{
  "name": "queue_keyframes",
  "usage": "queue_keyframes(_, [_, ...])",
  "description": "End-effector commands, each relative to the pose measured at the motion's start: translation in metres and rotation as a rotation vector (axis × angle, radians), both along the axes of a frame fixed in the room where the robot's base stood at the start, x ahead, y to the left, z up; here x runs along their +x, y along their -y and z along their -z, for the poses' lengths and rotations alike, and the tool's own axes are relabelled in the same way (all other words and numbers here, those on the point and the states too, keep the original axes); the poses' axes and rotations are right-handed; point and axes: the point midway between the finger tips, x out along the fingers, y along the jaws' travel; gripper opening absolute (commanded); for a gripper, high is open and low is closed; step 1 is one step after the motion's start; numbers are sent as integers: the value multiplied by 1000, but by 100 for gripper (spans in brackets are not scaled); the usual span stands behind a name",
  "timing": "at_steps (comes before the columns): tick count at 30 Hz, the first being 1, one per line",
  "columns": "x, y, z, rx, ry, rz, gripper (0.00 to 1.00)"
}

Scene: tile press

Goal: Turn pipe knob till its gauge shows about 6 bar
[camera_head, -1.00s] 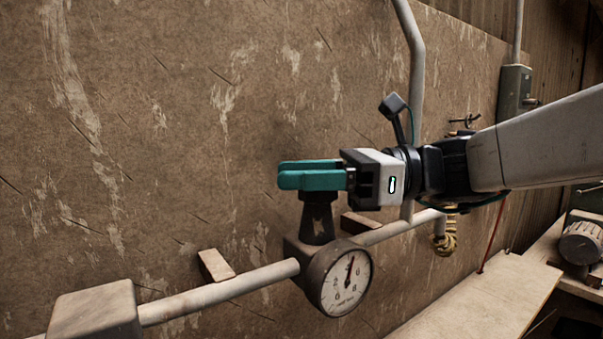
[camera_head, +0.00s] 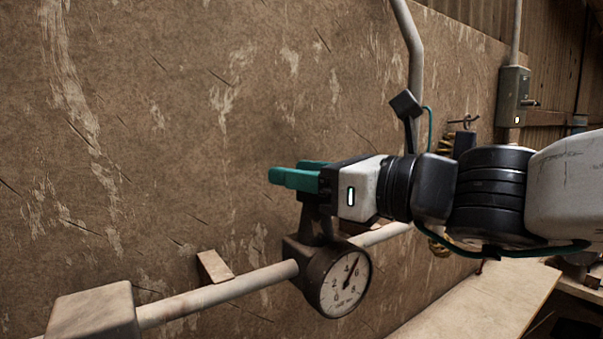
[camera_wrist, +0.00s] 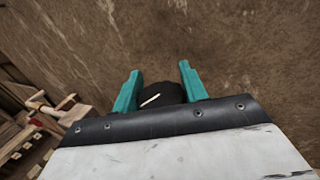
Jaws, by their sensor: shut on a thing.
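The black pipe knob (camera_wrist: 163,93) with a pale mark line sits between the teal fingers of my gripper (camera_wrist: 160,88) in the wrist view. In the head view my gripper (camera_head: 296,178) is shut on the knob and hides most of its top; its dark stem (camera_head: 313,226) shows below. The round white gauge (camera_head: 345,284) faces the camera on the dark valve body under the knob. Its needle points up and to the right, seemingly between the 4 and the 6; the small figures are hard to read.
A grey pipe (camera_head: 220,291) runs through the valve along a worn brown wall (camera_head: 190,130). A block-shaped pipe fitting (camera_head: 95,312) is at lower left. A wooden bench top (camera_head: 480,300) lies at lower right. A grey switch box (camera_head: 514,95) is on the wall.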

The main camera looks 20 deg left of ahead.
Motion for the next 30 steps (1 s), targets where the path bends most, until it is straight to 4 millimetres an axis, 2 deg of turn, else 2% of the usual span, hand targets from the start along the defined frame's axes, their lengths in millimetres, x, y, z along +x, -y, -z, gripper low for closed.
queue_keyframes(15, [3,1,0,0,-1,219,20])
queue_keyframes(30, [5,2,-1,1,2,294,20])
